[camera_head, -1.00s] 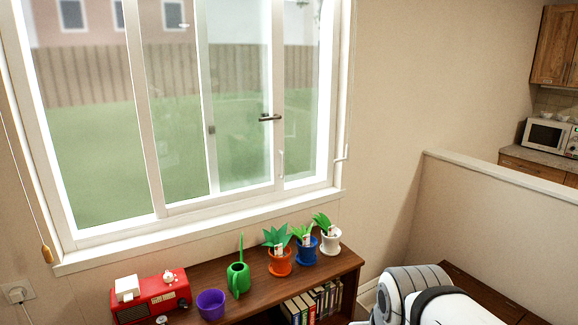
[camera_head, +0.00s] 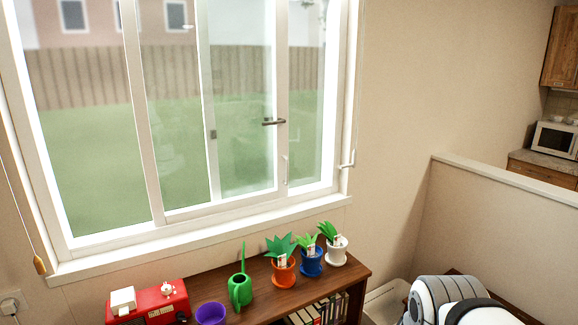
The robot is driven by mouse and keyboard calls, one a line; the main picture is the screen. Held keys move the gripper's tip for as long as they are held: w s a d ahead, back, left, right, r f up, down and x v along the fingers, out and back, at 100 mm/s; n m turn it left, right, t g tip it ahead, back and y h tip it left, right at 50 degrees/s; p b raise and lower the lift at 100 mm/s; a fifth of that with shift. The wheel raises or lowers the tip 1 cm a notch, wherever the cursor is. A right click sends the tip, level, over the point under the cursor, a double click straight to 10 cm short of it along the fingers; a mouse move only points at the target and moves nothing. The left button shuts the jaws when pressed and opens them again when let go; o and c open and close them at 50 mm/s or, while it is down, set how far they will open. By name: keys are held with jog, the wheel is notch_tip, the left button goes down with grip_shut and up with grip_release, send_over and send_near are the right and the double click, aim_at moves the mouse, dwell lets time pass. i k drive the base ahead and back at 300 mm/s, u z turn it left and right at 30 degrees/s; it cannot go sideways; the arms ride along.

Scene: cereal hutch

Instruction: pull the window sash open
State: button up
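The window (camera_head: 142,234) fills the left and middle of the head view, with white frames and several tall panes. A sliding sash (camera_head: 282,80) stands toward the right side, with a strip of glass showing to its right. A dark lever handle (camera_head: 273,122) sits on the sash's right stile. A small white crank or latch (camera_head: 348,160) is on the right window frame. A white and grey rounded part of my arm shows at the bottom right. My gripper is not in view.
A brown bookshelf (camera_head: 262,298) stands below the sill, bearing potted plants (camera_head: 311,261), a green watering can (camera_head: 240,287), a purple pot (camera_head: 210,314) and a red radio (camera_head: 160,299). A half wall (camera_head: 500,220) and a microwave (camera_head: 553,139) are at right.

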aim_at(279, 12)
jog(key=i, duration=0.85)
